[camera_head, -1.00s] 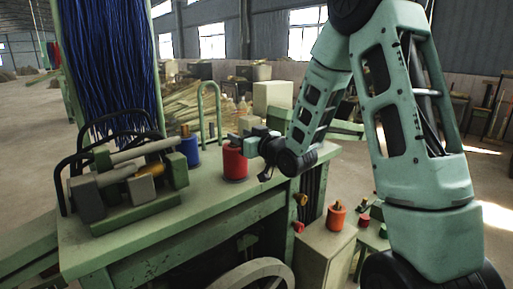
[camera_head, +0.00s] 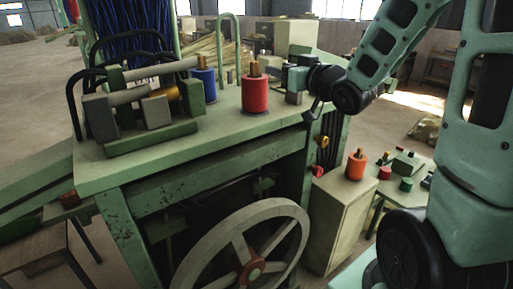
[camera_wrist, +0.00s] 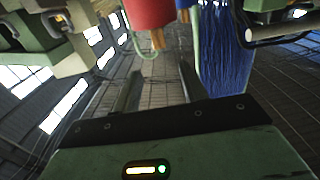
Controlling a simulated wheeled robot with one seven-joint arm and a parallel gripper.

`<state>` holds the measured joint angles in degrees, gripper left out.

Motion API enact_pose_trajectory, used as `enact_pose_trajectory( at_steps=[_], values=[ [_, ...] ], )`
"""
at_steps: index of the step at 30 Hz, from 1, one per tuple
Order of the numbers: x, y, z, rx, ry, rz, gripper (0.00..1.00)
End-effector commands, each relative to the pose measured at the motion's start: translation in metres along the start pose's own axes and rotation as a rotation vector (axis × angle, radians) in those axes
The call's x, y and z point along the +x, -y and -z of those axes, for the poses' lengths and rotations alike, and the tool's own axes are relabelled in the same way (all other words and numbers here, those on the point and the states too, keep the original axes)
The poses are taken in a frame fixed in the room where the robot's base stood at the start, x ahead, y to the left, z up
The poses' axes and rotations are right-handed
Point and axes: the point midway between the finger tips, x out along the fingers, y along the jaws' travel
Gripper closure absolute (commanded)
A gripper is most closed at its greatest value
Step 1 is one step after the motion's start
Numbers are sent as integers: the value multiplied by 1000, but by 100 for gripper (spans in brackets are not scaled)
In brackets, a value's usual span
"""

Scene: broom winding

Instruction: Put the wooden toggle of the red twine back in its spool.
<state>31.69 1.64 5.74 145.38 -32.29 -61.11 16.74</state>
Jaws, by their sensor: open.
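The red twine spool (camera_head: 255,96) stands upright on the green bench top. Its wooden toggle (camera_head: 254,68) stands upright at the top of the spool, in its middle. My gripper (camera_head: 275,71) is open and empty, just right of the toggle and about level with it, apart from it. The wrist view is upside down. There the red spool (camera_wrist: 152,12) is at the top edge with the toggle (camera_wrist: 158,40) pointing down the picture, beyond my open fingers (camera_wrist: 158,85). How deep the toggle sits is hidden.
A blue spool (camera_head: 204,83) stands behind left, near a green hoop (camera_head: 231,45). A clamp-like block assembly (camera_head: 150,105) fills the bench's left. An orange spool (camera_head: 356,166) stands on a lower cabinet at right. A spoked wheel (camera_head: 287,240) is below the bench. The front bench top is clear.

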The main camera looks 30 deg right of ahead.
Motion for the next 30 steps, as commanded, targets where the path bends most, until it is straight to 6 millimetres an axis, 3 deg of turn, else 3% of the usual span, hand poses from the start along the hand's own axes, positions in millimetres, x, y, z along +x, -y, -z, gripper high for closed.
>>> enact_pose_trajectory(
  at_steps=[4, 7, 11, 14, 17, 21, 24, 27, 30],
  values=[
    [1, 3, -2, 0, 12, 2, 57],
    [7, 23, -13, -4, 77, 17, 57],
    [11, 78, -49, -22, 277, 63, 57],
    [-3, 134, -84, -55, 487, 122, 57],
    [-36, 188, -118, -108, 708, 196, 57],
    [-109, 252, -154, -216, 1014, 323, 57],
    [-168, 281, -168, -304, 1205, 411, 57],
    [-216, 296, -175, -382, 1350, 481, 57],
    [-248, 301, -176, -434, 1443, 525, 57]
  ],
)
